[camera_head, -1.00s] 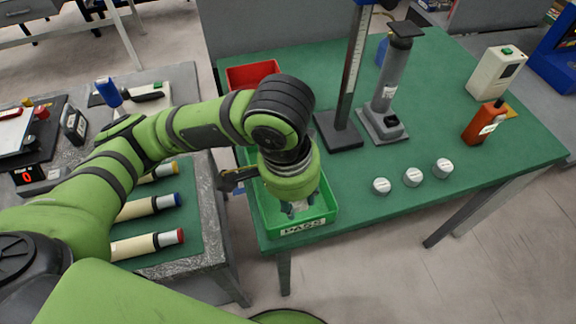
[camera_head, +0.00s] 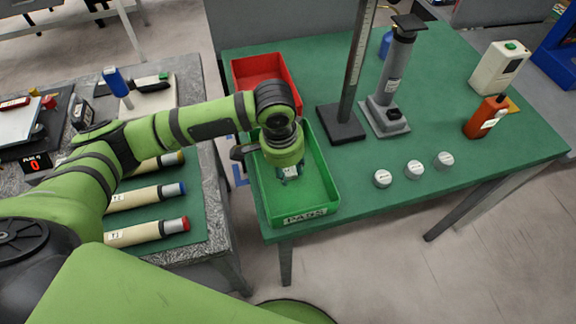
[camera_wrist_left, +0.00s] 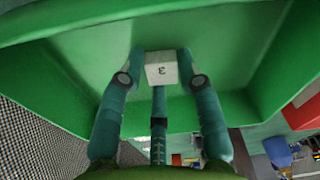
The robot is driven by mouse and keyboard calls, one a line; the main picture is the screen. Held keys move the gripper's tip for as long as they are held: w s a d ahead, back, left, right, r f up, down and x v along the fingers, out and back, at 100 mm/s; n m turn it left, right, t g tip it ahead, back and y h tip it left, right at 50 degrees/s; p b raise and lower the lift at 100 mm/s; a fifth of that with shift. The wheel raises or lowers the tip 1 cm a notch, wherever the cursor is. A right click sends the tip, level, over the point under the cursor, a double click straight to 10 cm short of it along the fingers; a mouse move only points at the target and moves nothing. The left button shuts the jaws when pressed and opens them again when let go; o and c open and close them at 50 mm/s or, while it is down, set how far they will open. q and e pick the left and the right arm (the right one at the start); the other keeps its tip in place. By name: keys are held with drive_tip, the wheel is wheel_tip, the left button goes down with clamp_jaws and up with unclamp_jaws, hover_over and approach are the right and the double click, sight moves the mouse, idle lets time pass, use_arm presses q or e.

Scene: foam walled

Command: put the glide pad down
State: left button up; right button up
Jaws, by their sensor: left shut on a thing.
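The glide pad (camera_wrist_left: 161,71) is a small pale block with a dark mark like a 3 on its face. My left gripper (camera_head: 289,175) is shut on it; in the left wrist view (camera_wrist_left: 162,60) one finger presses on each side. The gripper points down over the green PASS tray (camera_head: 322,192), inside its outline in the head view. The tray's floor and walls (camera_wrist_left: 65,65) surround the pad in the wrist view. Whether the pad touches the floor I cannot tell. My right gripper is not in view.
A red tray (camera_head: 240,75) stands behind the green one. To the right are a black-based column stand (camera_head: 341,133), a grey instrument (camera_head: 394,75), several bottles and three white-topped discs (camera_head: 414,169). Labelled tubes (camera_head: 145,197) lie on the left bench. The front right tabletop is clear.

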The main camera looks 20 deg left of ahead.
use_arm(q)
drive_tip(key=shift+f, duration=0.15)
drive_tip(key=o, duration=1)
drive_tip(key=r, duration=0.8)
drive_tip(key=s+a+r, duration=0.1)
drive_tip(key=r, duration=0.3)
drive_tip(key=shift+r+b, duration=0.1)
drive_tip(key=shift+b, duration=0.3)
